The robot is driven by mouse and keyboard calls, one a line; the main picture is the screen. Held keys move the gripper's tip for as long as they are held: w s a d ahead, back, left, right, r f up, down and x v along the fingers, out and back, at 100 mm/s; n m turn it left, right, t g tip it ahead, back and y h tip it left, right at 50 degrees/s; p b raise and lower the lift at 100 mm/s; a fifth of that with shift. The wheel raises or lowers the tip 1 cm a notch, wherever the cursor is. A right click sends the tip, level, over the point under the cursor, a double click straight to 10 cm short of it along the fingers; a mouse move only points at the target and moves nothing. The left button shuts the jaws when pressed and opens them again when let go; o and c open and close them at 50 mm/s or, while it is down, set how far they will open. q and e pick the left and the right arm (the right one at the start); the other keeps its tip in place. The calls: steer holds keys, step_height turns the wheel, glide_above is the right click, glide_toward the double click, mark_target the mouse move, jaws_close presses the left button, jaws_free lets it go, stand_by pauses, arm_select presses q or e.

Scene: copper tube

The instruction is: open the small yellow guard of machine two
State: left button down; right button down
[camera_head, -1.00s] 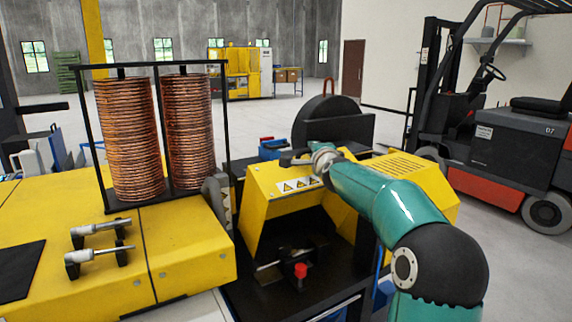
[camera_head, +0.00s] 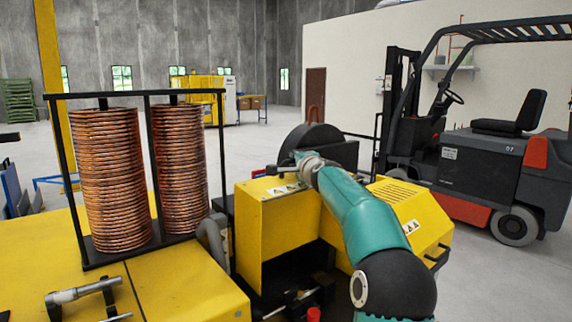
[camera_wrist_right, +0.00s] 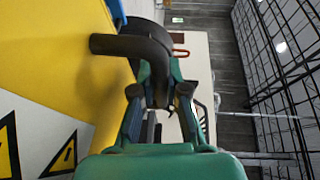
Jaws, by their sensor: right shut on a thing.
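The small yellow guard (camera_head: 272,222) stands on machine two, right of the copper coils. Its top edge carries yellow warning labels. In the right wrist view the guard's yellow face (camera_wrist_right: 50,55) fills the left side, with warning triangles below it. A black curved handle (camera_wrist_right: 145,42) juts from that face. My right gripper (camera_wrist_right: 160,92) is shut on this handle; in the head view the right gripper (camera_head: 288,168) is at the guard's top edge, partly hidden by its own wrist. My left gripper is not in view.
Two copper coils (camera_head: 108,180) stand in a black frame at left on a yellow machine (camera_head: 180,280). A vented yellow cover (camera_head: 398,200) lies right of my right arm. A forklift (camera_head: 490,165) stands at the right, with open floor behind the machines.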

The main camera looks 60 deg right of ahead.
steer(key=shift+d+r, duration=0.2)
steer(key=shift+d, duration=0.05)
steer(key=c, duration=1.5)
jaws_free()
steer(key=o, duration=0.3)
steer(key=shift+s+d+f, duration=0.1)
steer(key=shift+d+f, duration=0.1)
steer(key=shift+a, duration=0.2)
steer(key=shift+v, duration=5.9)
steer(key=shift+a, duration=0.1)
